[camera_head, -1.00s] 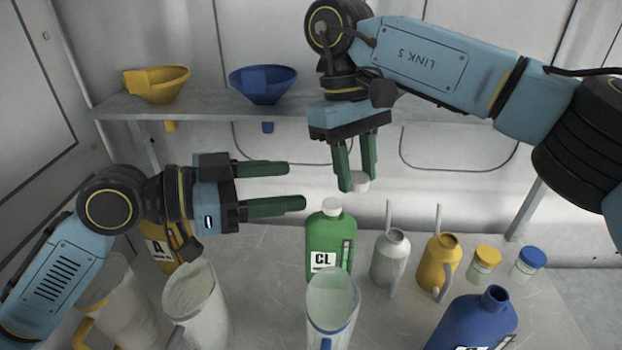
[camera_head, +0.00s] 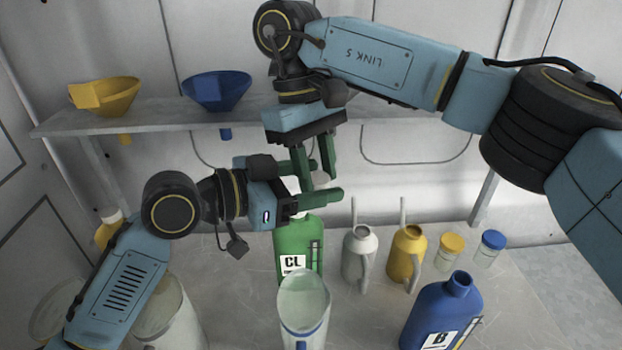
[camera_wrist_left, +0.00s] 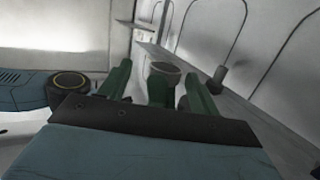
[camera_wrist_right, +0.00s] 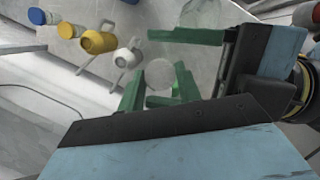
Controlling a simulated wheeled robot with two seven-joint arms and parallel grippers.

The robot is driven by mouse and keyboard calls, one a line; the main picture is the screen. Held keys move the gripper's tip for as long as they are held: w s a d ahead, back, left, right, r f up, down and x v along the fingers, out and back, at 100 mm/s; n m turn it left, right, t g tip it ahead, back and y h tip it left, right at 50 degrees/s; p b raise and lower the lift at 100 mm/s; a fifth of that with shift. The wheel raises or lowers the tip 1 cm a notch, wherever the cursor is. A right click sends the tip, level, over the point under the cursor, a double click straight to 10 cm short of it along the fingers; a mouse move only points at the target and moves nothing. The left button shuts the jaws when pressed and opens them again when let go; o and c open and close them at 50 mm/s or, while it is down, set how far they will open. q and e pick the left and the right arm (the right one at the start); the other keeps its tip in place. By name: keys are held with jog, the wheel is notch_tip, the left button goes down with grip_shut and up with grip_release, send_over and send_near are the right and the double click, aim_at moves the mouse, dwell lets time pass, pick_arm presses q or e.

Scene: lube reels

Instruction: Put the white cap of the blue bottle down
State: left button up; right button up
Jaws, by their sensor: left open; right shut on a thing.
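The white cap (camera_head: 319,181) is small and round. My right gripper (camera_head: 316,178) points down and is shut on it, above the green CL bottle (camera_head: 297,250). The cap also shows between the right fingertips in the right wrist view (camera_wrist_right: 160,73). My left gripper (camera_head: 322,180) comes in from the left and is open, its fingers level with the cap and on either side of it. I cannot tell whether they touch it. The blue bottle (camera_head: 432,318) stands at the front right with its mouth bare. The top of the green bottle is hidden by my left gripper.
A white can (camera_head: 359,256), a yellow can (camera_head: 406,254), a yellow-lidded jar (camera_head: 450,254) and a blue-lidded jar (camera_head: 489,250) stand to the right. A clear jug (camera_head: 304,305) is in front. Yellow (camera_head: 108,97) and blue (camera_head: 218,92) funnels sit in the shelf (camera_head: 160,118).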

pick_arm(q)
jog(key=c, duration=1)
pick_arm(e)
jog(key=o, duration=1)
